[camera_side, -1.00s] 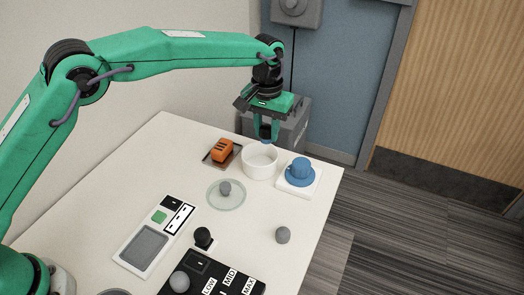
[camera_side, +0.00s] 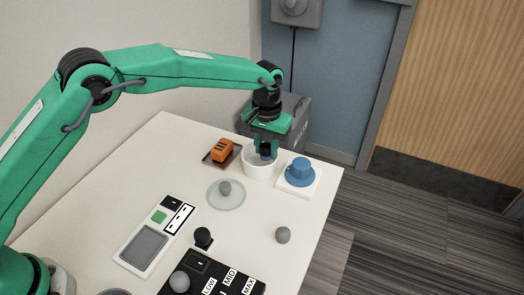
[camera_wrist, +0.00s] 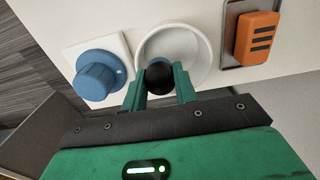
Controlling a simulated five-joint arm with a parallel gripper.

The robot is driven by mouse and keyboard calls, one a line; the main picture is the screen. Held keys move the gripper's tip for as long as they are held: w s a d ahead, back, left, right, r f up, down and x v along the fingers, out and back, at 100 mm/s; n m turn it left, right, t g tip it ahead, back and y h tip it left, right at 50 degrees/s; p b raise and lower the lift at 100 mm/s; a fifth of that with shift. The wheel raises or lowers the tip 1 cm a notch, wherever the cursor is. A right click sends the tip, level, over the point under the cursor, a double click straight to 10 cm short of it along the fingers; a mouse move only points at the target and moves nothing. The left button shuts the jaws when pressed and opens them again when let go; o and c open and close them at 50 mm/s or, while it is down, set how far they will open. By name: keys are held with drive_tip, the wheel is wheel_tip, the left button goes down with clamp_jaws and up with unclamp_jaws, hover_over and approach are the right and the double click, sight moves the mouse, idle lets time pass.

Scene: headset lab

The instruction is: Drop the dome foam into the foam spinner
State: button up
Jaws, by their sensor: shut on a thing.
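My gripper (camera_side: 264,155) is shut on a dark rounded piece (camera_wrist: 158,77), which looks like the dome foam. The fingers close on it from both sides and hide part of it. In the wrist view the piece overlaps the near part of the white round bowl (camera_wrist: 204,74), which appears to be the foam spinner. In the side view the bowl (camera_side: 259,174) stands on the table, and the fingertips are at its opening, near the far rim.
A blue knob (camera_side: 299,169) on a white square plate stands right of the bowl. An orange block (camera_side: 222,150) in a tray is to its left. A grey ball (camera_side: 225,188) on a pale disc, another grey ball (camera_side: 283,235) and control panels (camera_side: 143,247) are nearer.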

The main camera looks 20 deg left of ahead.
sight(266, 149)
drive_tip(key=o, duration=1)
drive_tip(key=shift+r, duration=0.1)
drive_tip(key=shift+r, duration=3.8)
drive_tip(key=shift+r, duration=0.1)
